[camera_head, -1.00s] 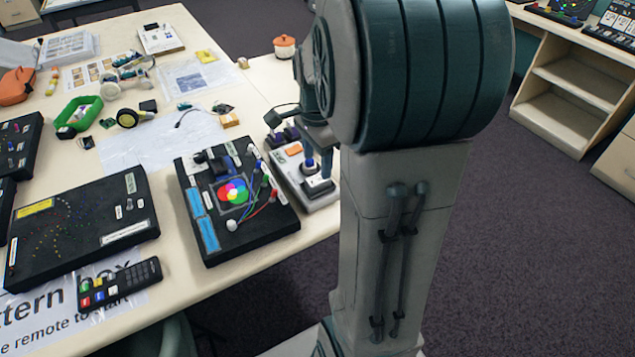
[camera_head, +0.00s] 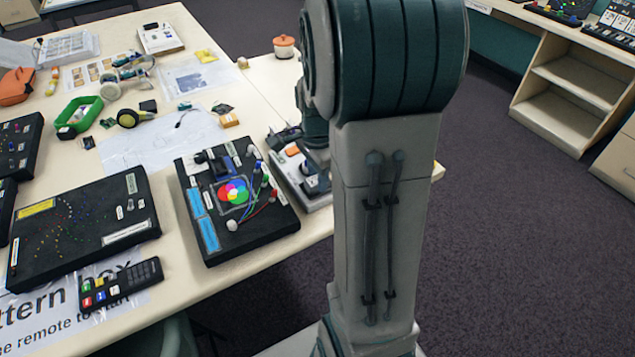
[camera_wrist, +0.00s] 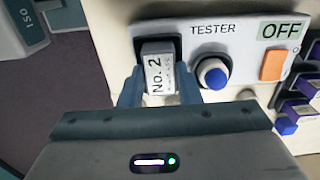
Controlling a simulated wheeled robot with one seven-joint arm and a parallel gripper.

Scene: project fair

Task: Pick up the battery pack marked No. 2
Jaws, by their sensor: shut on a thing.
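In the wrist view, the battery pack (camera_wrist: 160,64), a pale block marked "No. 2", stands at the black slot of the light grey tester (camera_wrist: 214,32). My gripper (camera_wrist: 159,84) has a finger on either side of the pack and is shut on it. I cannot tell whether the pack is still seated in the slot. In the head view, the tester (camera_head: 288,179) is at the table's right edge, partly covered by my arm. The pack and fingertips are hidden there.
On the tester, a blue-tipped knob (camera_wrist: 212,74) is close right of the pack, with an orange switch (camera_wrist: 273,66) under an "OFF" label. Purple-topped blocks (camera_wrist: 301,105) sit further right. A black colour-light box (camera_head: 220,238) is left of the tester.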

